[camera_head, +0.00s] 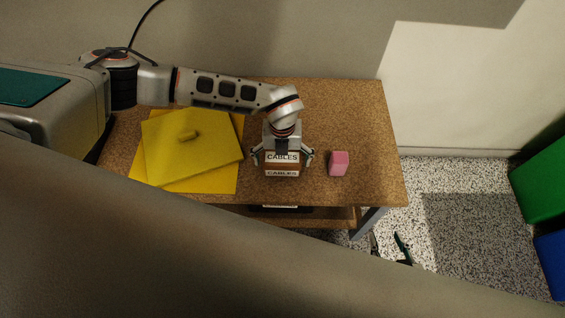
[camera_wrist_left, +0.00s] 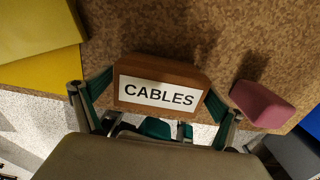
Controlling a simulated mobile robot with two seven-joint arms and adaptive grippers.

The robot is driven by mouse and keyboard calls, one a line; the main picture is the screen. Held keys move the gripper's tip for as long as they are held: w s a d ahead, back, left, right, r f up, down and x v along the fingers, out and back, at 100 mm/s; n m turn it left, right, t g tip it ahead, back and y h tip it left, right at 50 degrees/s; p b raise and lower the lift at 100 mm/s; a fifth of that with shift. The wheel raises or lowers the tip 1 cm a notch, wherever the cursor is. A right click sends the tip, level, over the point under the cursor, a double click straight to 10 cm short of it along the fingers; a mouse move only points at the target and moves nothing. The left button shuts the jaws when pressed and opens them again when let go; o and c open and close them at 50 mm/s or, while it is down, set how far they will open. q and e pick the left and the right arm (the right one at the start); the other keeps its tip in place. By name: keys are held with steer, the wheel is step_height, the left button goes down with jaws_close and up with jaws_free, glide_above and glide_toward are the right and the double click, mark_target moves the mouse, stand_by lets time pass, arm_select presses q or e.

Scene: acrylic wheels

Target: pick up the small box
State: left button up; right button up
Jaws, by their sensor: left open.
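A small brown box with white "CABLES" labels (camera_head: 281,172) sits on the cork-brown table, near its front edge. My left gripper (camera_head: 283,160) is above it, pointing down and open, with one finger on each side of the box. In the left wrist view, the box (camera_wrist_left: 160,72) lies between the green-padded fingers of the left gripper (camera_wrist_left: 155,100); I cannot tell whether they touch it. Part of its top is hidden by the gripper in the head view. My right gripper (camera_head: 388,244) shows partly beyond the table's front edge, its fingers apart and empty.
A pink block (camera_head: 338,163) stands right of the box, close to the left gripper; it also shows in the wrist view (camera_wrist_left: 262,104). Yellow flat pieces (camera_head: 190,150) lie to the left. The table's right end (camera_head: 375,120) is clear. Green (camera_head: 545,180) and blue (camera_head: 552,262) bins stand far right.

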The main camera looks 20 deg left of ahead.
arm_select(q)
steer(key=shift+f, duration=0.45)
steer(key=c, duration=1.3)
steer(key=shift+r, duration=0.2)
